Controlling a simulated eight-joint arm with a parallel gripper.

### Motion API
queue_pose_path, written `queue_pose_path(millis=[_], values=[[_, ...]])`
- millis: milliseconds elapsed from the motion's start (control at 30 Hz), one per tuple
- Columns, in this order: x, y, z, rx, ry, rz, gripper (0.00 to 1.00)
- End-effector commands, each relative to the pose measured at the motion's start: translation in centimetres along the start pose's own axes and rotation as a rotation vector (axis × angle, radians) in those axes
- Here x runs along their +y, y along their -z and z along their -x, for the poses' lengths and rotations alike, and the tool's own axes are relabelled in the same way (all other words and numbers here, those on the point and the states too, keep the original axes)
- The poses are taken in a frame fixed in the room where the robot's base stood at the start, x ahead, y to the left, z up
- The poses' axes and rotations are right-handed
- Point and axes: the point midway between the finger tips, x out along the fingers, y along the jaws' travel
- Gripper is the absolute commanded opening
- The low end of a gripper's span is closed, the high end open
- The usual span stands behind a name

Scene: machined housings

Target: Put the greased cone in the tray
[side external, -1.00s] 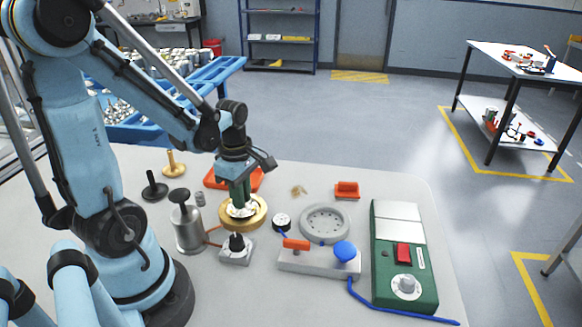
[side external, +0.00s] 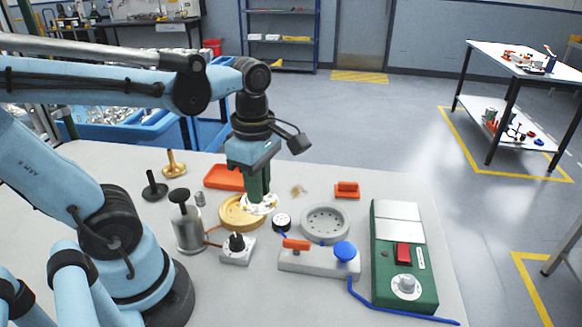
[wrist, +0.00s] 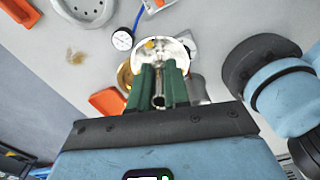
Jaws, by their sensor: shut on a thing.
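The greased cone (side external: 259,204) is a pale, shiny round part with dark marks. In the wrist view the cone (wrist: 172,48) shows a yellow-orange blob on it. My gripper (side external: 257,188), with green fingers, is shut on it; the fingers (wrist: 158,75) hide part of it in the wrist view. The cone is over the right edge of the brass housing (side external: 232,214), apparently raised above it. The orange-red tray (side external: 222,177) lies behind and left of my gripper; in the wrist view the tray (wrist: 106,101) is left of the fingers.
A grey ring housing (side external: 325,223) and a dial gauge (side external: 282,221) stand to the right. In front are a block with a black knob (side external: 237,247), a fixture with a blue knob (side external: 318,262) and a metal canister (side external: 188,230). A green control box (side external: 404,260) is at far right.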

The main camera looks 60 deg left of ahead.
Motion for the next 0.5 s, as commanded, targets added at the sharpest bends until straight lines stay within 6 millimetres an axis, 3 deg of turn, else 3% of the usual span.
queue_pose_path(millis=[133,233,500], values=[[0.1,-0.4,0.5,0.000,0.000,0.000,0.00],[1.4,-0.2,0.8,0.000,0.000,0.006,0.00],[7.8,2.4,0.9,0.000,0.000,0.008,0.00]])
